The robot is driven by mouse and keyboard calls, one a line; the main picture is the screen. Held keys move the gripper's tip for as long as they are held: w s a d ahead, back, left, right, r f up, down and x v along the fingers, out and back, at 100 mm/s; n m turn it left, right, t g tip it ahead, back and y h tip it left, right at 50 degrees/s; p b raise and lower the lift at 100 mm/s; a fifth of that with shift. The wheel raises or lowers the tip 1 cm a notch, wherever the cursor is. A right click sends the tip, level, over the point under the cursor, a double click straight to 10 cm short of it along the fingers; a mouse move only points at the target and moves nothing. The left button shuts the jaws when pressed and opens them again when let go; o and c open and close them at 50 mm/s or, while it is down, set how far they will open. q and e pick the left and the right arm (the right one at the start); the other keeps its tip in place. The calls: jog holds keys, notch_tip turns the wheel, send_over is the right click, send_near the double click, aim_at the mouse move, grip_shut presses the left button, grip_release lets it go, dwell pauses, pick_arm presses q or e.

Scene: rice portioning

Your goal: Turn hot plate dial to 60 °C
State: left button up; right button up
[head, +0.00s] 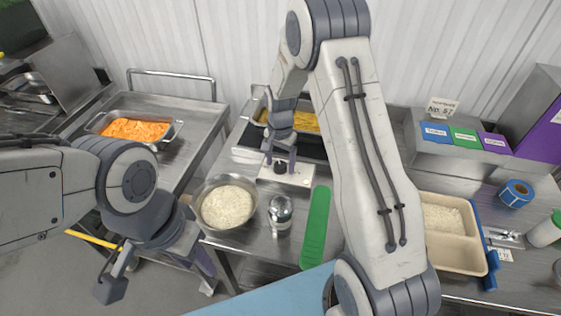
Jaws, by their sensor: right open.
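The hot plate (300,174) has a pale front panel with a small black dial (280,168) on it. My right gripper (280,162) reaches down from above to this panel. It is open, with one finger on each side of the dial; whether the fingers touch it cannot be told. The dial's markings and setting are too small to read. A metal pan with orange-yellow food (314,122) sits on the hot plate, partly behind my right arm. My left gripper (202,268) hangs low at the left, away from the hot plate, and its finger gap is unclear.
A bowl of rice (228,206), a glass jar (280,212) and a green strip (316,228) lie in front of the hot plate. A tan compartment tray with rice (470,241) is at right. A tray of orange food (137,130) stands on the left table.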

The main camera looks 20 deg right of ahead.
aim_at(280, 164)
notch_tip(280, 164, up, 10)
jog(key=b, duration=0.2)
jog(key=shift+r, duration=0.25)
